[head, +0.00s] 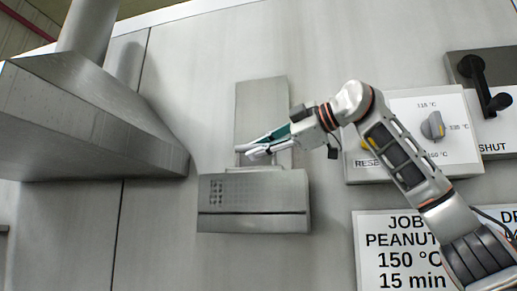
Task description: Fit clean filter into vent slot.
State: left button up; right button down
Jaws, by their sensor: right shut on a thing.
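The vent housing (254,188) is a grey metal box on the wall with a patch of small holes and a dark horizontal seam. A tall flat grey plate (262,105) rises behind it. My right gripper (247,152) is in front of this plate, just above the top of the housing, shut on a pale thin piece that I take for the clean filter (262,168). Only a narrow strip of it shows at the housing's top edge; the rest is hidden, and I cannot tell how deep it sits. My left gripper is not in view.
A control panel with a grey knob (433,125) and a partly covered RESET label is right of the housing. A black handle (484,85) is beyond it. A job sign (395,260) is below. A large metal hood (90,130) juts out at left.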

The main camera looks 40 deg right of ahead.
jog(key=shift+f+b, duration=0.65)
jog(key=shift+f, duration=0.35)
jog(key=c, duration=1.9)
grip_release()
jog(key=v, duration=1.2)
